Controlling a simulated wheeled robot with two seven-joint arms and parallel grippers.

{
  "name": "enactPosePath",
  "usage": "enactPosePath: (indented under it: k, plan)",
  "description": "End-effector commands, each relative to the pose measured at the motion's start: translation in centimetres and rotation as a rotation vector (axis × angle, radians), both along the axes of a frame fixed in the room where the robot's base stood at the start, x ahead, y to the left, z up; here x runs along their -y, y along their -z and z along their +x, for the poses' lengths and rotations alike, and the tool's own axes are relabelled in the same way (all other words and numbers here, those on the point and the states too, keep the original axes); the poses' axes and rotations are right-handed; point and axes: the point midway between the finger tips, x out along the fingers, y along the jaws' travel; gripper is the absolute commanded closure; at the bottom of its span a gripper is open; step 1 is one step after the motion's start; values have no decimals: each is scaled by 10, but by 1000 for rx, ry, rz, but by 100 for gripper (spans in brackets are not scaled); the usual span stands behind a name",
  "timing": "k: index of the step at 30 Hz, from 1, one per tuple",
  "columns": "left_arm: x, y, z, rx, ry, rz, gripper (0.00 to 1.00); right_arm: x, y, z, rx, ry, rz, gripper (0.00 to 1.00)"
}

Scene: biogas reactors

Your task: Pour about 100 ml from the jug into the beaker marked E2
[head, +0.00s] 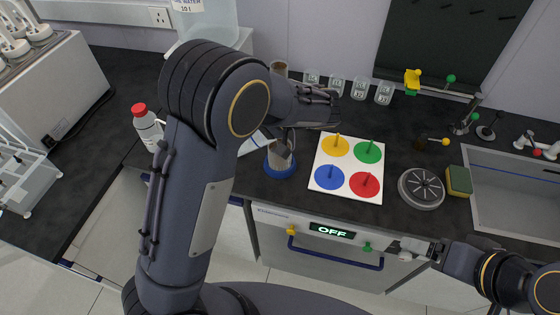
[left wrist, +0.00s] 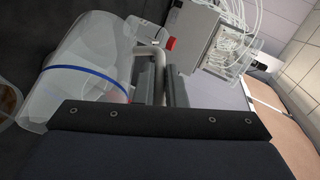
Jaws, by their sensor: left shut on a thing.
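The clear jug (left wrist: 85,80) with a blue line fills the left of the left wrist view, and its handle (left wrist: 148,65) is between the fingers of my left gripper (left wrist: 164,88). The jug looks tilted. In the head view only a pale part with a blue line (head: 251,143) shows beside my arm. A grey-brown vessel (head: 279,158) stands on a blue round base close by; I cannot read a mark on it. Clear labelled beakers (head: 359,89) stand in a row at the back, labels too small to read surely. My right gripper (head: 415,248) is low at the counter's front.
A white board with four coloured discs (head: 347,168) lies right of the vessel. A grey round plate (head: 421,188), a sponge (head: 458,181) and a sink (head: 515,200) are further right. A red-capped bottle (head: 147,124) stands left of my arm. A brown cylinder (head: 279,68) stands behind.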

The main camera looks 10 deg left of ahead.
Motion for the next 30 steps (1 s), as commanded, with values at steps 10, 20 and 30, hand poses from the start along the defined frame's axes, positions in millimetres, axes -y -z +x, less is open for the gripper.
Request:
enactPosePath:
  k: [10, 20, 30]
  plan:
    - [-19, 14, -9, 94, 0, -198, 100, 0, 26, 0, -1, 0, 0, 20]
    - [-39, -8, -19, 95, -2, -196, 100, 0, 15, 0, 0, 0, 0, 20]
    - [-63, -29, -30, 94, -2, -195, 100, 0, 3, 0, 0, 0, 0, 20]
